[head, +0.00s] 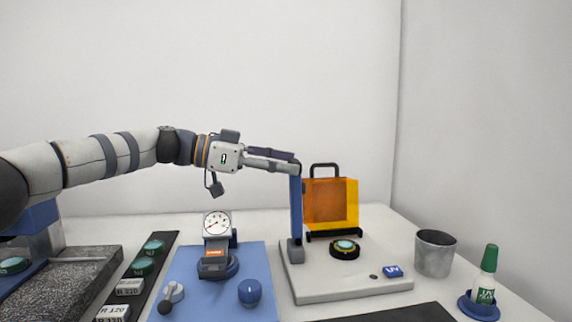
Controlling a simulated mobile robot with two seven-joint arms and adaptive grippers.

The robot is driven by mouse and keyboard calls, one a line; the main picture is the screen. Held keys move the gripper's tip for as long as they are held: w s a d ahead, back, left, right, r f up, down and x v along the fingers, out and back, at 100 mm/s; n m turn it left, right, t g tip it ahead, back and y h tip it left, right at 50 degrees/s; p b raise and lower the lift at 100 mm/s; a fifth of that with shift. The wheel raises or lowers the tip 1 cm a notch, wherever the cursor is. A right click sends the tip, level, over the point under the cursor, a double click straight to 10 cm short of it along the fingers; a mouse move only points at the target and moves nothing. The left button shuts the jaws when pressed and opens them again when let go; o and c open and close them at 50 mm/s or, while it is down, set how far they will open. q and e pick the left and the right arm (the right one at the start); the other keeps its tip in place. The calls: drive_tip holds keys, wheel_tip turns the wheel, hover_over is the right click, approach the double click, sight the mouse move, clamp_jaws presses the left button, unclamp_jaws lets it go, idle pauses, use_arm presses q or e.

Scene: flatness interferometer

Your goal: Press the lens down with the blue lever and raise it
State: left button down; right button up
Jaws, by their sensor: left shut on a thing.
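The blue lever (296,205) stands upright from a grey block on the left side of a pale base plate (325,287). My left gripper (294,165) is at the lever's top end and shut on it, its arm reaching in from the left. A round greenish lens (345,245) sits in a black ring on the plate, to the right of the lever and apart from it. My right gripper is not in view.
An orange shield (325,202) with a black handle stands behind the lens. A dial gauge (217,224) stands on a blue mat (190,262) left of the plate. A metal cup (435,254) and a green-capped bottle (487,275) stand at the right. A dark granite block (65,280) lies at the left.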

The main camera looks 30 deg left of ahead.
use_arm(q)
drive_tip(key=shift+f, duration=0.75)
drive_tip(key=c, duration=0.9)
unclamp_jaws()
drive_tip(key=shift+r, duration=0.3)
drive_tip(key=v, duration=1.2)
drive_tip(key=shift+a, duration=0.1)
drive_tip(key=shift+f, duration=0.1)
